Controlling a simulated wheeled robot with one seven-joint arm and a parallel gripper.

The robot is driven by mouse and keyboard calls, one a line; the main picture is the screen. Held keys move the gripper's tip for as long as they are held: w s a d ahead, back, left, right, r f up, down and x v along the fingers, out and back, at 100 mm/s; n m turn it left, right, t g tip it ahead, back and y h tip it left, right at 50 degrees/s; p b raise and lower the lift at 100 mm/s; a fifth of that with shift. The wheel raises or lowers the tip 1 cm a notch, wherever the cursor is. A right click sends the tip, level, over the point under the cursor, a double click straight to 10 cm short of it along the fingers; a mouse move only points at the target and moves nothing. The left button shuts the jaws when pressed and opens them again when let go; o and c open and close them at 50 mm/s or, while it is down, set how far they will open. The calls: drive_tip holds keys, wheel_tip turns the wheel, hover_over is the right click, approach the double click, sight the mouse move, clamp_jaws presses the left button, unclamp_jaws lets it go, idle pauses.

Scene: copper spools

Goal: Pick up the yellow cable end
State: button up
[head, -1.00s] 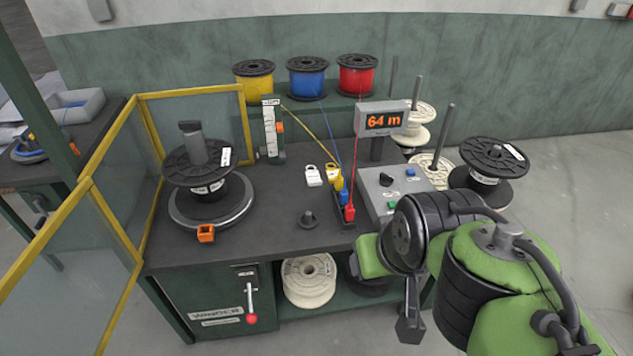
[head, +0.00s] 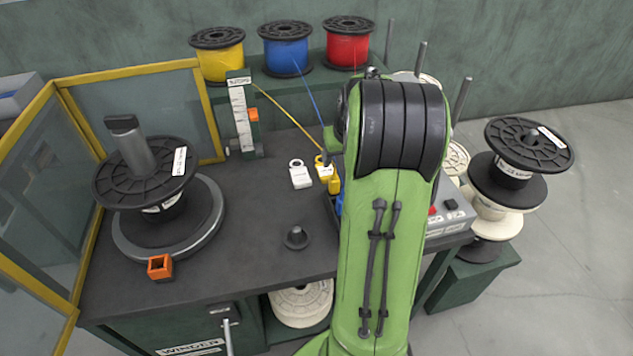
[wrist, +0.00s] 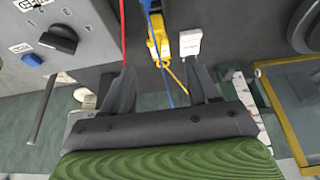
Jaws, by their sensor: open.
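The yellow cable end (head: 335,185) stands at the back of the row of cable ends on the bench, beside a yellow tag (head: 323,170). My arm covers part of the row. In the wrist view yellow parts of the cable end and tag (wrist: 158,42) overlap, ahead of and between my fingers. My gripper (wrist: 162,78) is open with nothing between its fingers except the blue cable (wrist: 167,80) and yellow cable (wrist: 178,78) crossing the view there. In the head view my arm hides most of the gripper.
A white tag (head: 300,174) lies left of the yellow one. The red cable (wrist: 123,30) runs past my left finger in the wrist view. The control box (wrist: 60,35) is close on that side. Yellow (head: 217,55), blue (head: 286,48) and red (head: 347,43) spools stand behind.

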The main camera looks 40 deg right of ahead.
sight(334, 179)
drive_tip(key=b+x, duration=0.3)
drive_tip(key=x, duration=0.6)
drive_tip(key=shift+a+f, duration=0.1)
drive_tip(key=shift+f, duration=0.15)
drive_tip(key=b+x, duration=0.1)
drive_tip(key=x, duration=0.1)
drive_tip(key=b+x, duration=0.1)
drive_tip(key=x, duration=0.2)
drive_tip(key=shift+s+f, duration=0.1)
drive_tip(key=shift+f, duration=0.2)
drive_tip(key=shift+r, duration=0.15)
drive_tip(key=c, duration=1.1)
